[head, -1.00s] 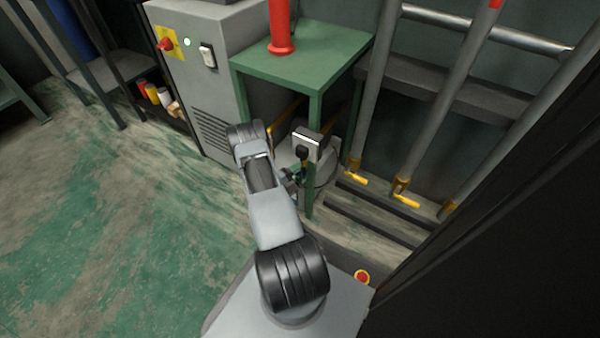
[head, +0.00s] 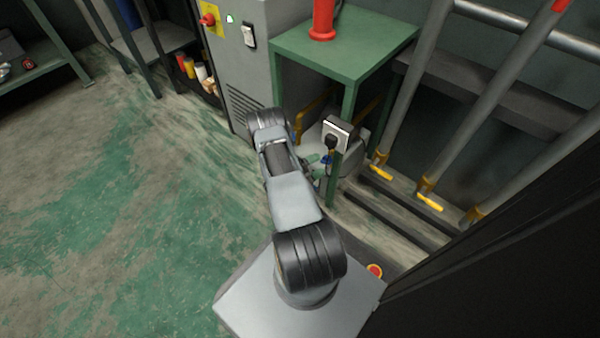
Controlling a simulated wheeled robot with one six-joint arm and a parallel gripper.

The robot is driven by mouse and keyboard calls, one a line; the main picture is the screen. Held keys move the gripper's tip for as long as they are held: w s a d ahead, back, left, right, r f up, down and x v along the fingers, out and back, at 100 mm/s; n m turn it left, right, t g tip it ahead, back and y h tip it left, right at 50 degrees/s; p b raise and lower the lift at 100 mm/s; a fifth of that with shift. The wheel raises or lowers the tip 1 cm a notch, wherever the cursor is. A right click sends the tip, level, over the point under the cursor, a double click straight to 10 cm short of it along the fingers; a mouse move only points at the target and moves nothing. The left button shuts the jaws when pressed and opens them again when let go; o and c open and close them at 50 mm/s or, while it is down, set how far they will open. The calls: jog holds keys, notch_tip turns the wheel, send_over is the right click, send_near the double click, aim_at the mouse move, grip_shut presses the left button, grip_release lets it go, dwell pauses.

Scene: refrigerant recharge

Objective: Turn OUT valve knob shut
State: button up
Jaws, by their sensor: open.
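My arm reaches forward and bends down beside the green table. My gripper (head: 315,170) is small and partly hidden behind my own arm link, in front of the low pale unit (head: 308,142) under the table. Its jaws are open, with nothing seen between them. A small blue part (head: 326,159), possibly a valve knob, shows close to the gripper. No OUT label is readable, so I cannot tell which knob is the OUT valve or whether the gripper touches it. A grey box with a black face (head: 336,136) sits just above.
The green table (head: 345,50) holds a red cylinder (head: 323,20); its front leg stands close to my gripper. A grey cabinet (head: 240,70) is at left. Pipes with yellow handles (head: 430,202) stand at right, beside a dark panel (head: 500,250). The left floor is clear.

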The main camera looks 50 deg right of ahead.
jog(key=p+v, duration=0.2)
jog(key=v, duration=0.8)
jog(key=shift+f, duration=0.1)
